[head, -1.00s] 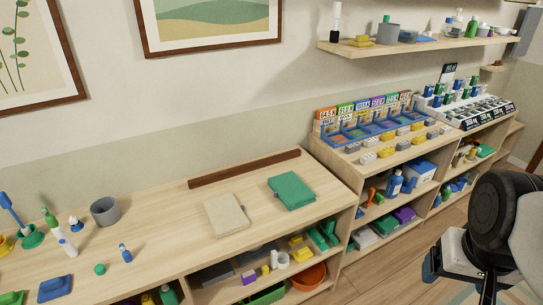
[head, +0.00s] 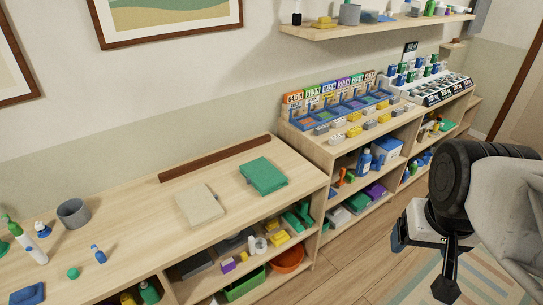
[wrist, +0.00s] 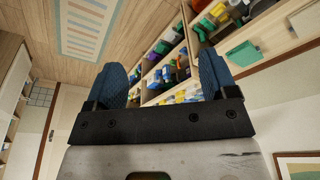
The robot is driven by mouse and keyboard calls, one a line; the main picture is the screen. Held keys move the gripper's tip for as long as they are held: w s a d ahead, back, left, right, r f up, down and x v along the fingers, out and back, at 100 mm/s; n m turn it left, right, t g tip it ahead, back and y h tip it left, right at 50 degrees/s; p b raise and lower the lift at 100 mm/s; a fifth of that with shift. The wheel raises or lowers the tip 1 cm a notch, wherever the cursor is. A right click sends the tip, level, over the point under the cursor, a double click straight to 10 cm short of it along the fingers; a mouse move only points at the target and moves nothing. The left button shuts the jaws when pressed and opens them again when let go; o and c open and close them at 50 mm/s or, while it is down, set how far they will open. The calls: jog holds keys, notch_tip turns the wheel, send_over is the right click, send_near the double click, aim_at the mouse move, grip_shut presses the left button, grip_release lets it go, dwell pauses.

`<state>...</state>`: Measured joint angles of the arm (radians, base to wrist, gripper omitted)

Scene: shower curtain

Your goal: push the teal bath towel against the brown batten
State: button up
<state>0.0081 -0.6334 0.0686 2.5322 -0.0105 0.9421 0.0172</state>
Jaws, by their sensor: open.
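The teal bath towel (head: 263,176) lies folded flat on the wooden counter, near its right front part. The brown batten (head: 215,159) is a long dark strip lying along the back of the counter. The towel lies in front of the batten's right half, with a gap of bare wood between them. My gripper (head: 425,262) is off to the right over the floor, well away from the towel. In the wrist view my gripper (wrist: 163,82) is open with its two blue fingers apart and nothing between them.
A beige folded towel (head: 200,205) lies left of the teal one. A grey cup (head: 73,213) and small bottles stand at the left. Bins and blocks (head: 345,105) fill the adjoining unit at right. A wall shelf (head: 380,32) hangs above it. The floor in front is open.

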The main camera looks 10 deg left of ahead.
jog(key=shift+c, duration=0.4)
jog(key=shift+c, duration=1.2)
jog(key=shift+w+a, duration=0.35)
jog(key=shift+w, duration=0.1)
jog(key=c, duration=0.5)
jog(key=w+a+m+y, duration=0.1)
jog(key=w, duration=0.1)
jog(key=w+a+f+m+y, duration=0.1)
jog(key=w+a, duration=0.1)
grip_shut()
jog(key=w+a+f+m+t+y, duration=0.1)
jog(key=w+a+f+m+y, duration=0.25)
jog(key=w+a+m, duration=0.45)
jog(key=w+a+f+m+y, duration=0.2)
jog(key=w+a+f+m, duration=0.15)
jog(key=w, duration=0.85)
jog(key=w+a+f+m+t, duration=0.1)
jog(key=w+a+f+m, duration=0.2)
jog(key=w+f+m, duration=0.3)
jog(key=w+a+f+m+t, duration=0.1)
jog(key=w+a+f+m, duration=0.2)
jog(key=w+f+m, duration=0.4)
notch_tip(320, 180, down, 7)
jog(key=shift+w+t+h, duration=0.4)
jog(key=shift+w+h, duration=0.05)
jog(key=shift+w, duration=0.7)
jog(key=shift+a, duration=0.1)
